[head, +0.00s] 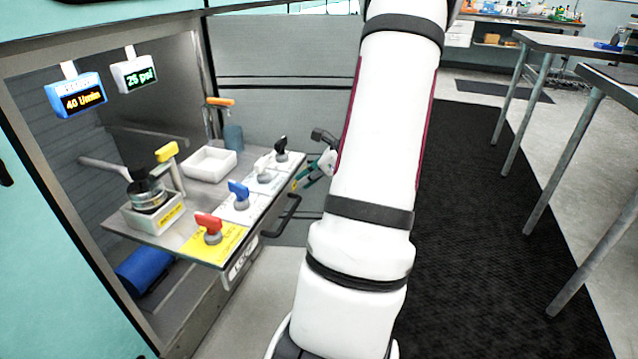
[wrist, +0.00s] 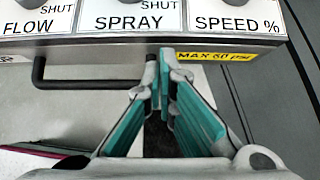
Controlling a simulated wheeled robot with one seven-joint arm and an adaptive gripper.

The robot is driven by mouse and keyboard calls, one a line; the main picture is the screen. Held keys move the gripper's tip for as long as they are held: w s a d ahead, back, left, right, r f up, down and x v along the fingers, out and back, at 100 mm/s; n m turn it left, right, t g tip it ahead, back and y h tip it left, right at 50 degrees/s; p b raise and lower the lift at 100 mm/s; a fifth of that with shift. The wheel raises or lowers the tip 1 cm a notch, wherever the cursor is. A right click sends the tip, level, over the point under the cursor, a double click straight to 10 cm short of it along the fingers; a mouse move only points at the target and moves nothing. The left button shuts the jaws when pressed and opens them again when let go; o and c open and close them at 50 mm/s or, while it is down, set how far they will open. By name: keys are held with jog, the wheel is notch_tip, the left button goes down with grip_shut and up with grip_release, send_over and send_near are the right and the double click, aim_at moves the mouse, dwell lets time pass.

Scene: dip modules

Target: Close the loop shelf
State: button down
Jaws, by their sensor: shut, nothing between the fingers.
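The loop shelf (head: 190,215) is a pulled-out grey shelf in an open cabinet bay, sticking out toward my arm. Its front edge carries a black bar handle (head: 282,222) and a label. In the wrist view the handle (wrist: 95,84) runs below the front panel, which is marked FLOW, SPRAY and SPEED %. My gripper (wrist: 164,62), with teal-padded fingers, is shut and empty. Its tips are at the shelf's front face, by the handle's right end; I cannot tell whether they touch. In the head view my gripper (head: 305,176) is partly hidden by my arm.
Red (head: 209,222), blue (head: 238,190) and black (head: 281,146) valve knobs stand along the shelf front. A white tray (head: 210,163) and a yellow-handled valve (head: 167,152) stand behind them. Two displays hang above. A blue cylinder (head: 145,268) lies below. Tables stand right, beyond a dark floor mat (head: 465,190).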

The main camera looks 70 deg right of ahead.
jog(key=shift+w+a, duration=0.1)
jog(key=shift+w, duration=0.4)
jog(key=shift+w, duration=0.1)
